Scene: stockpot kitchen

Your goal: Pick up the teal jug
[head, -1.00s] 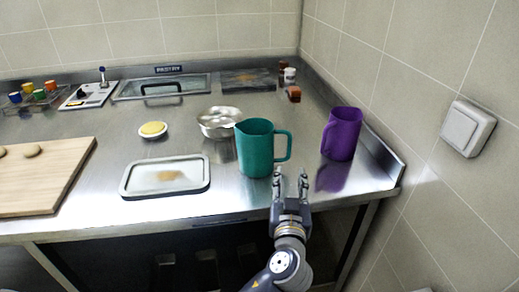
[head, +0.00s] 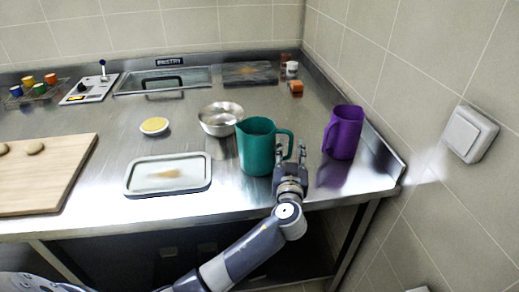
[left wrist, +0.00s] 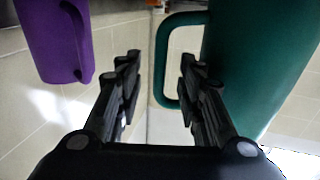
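The teal jug (head: 256,148) stands upright near the front edge of the steel table in the head view, with its handle on the right side. My left gripper (head: 290,155) is at the handle, with its fingers apart and pointing away from the front edge. In the left wrist view, the teal jug (left wrist: 262,60) fills the upper right, and its handle lies ahead of the open fingers (left wrist: 160,60), partly hidden by the right finger. I cannot tell whether a finger touches the handle. My right gripper is not in view.
A purple jug (head: 344,133) stands right of the gripper, near the wall. A metal bowl (head: 221,119) is behind left of the teal jug. A rimmed tray (head: 131,181) and a wooden board (head: 55,178) lie left. Small jars (head: 296,86) stand at the back right.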

